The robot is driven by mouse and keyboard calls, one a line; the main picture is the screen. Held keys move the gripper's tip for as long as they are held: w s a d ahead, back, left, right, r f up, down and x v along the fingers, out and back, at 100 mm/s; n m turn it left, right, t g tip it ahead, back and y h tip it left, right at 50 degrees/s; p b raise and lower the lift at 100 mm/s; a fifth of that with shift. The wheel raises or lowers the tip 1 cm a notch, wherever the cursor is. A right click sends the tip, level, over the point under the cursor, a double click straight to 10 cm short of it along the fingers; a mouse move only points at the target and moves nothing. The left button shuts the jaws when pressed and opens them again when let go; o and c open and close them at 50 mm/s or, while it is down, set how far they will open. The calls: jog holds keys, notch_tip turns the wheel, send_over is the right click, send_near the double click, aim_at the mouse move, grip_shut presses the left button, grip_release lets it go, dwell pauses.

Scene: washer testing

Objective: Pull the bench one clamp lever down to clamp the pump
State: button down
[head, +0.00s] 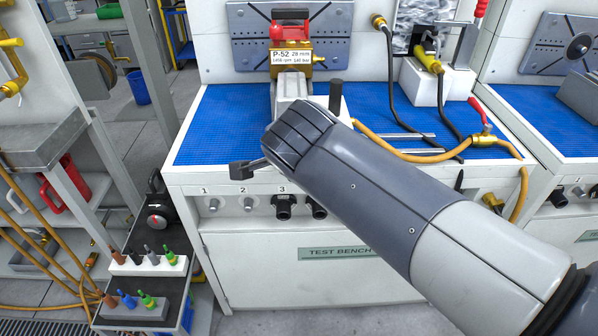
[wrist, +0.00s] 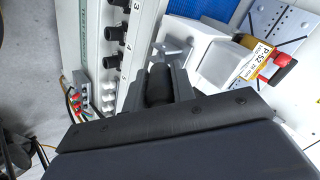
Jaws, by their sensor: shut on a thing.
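The pump (head: 290,58) has a brass body, a red top and a P-52 label, and is mounted on test bench one at the back centre. It also shows at the upper right of the wrist view (wrist: 263,62). In the wrist view my gripper (wrist: 164,70) is shut around a black cylindrical grip, the clamp lever's handle (wrist: 158,88). A grey metal bracket (wrist: 174,50) shows just beyond the fingertips.
The bench has a blue mat (head: 225,115) and front ports (head: 248,204). An orange hose (head: 400,152) and black hoses lie on its right side. A cart with coloured fittings (head: 140,262) stands at the lower left. Another bench is at the right.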

jog(key=f+t+b, duration=0.1)
jog(key=b, duration=0.4)
jog(key=s+f+t+b, duration=0.1)
jog(key=b, duration=0.4)
jog(key=f+t+b, duration=0.1)
jog(key=t+b, duration=0.1)
jog(key=b, duration=0.4)
jog(key=shift+s+a, duration=0.1)
jog(key=shift+s, duration=0.15)
jog(key=shift+s+t+b, duration=0.1)
jog(key=shift+t+b, duration=0.3)
jog(key=shift+b, duration=1.1)
jog(key=c, duration=1.2)
grip_release()
jog(key=shift+s+r, duration=0.1)
jog(key=shift+r, duration=0.05)
jog(key=shift+p+v, duration=1.05)
jog(key=shift+v, duration=4.25)
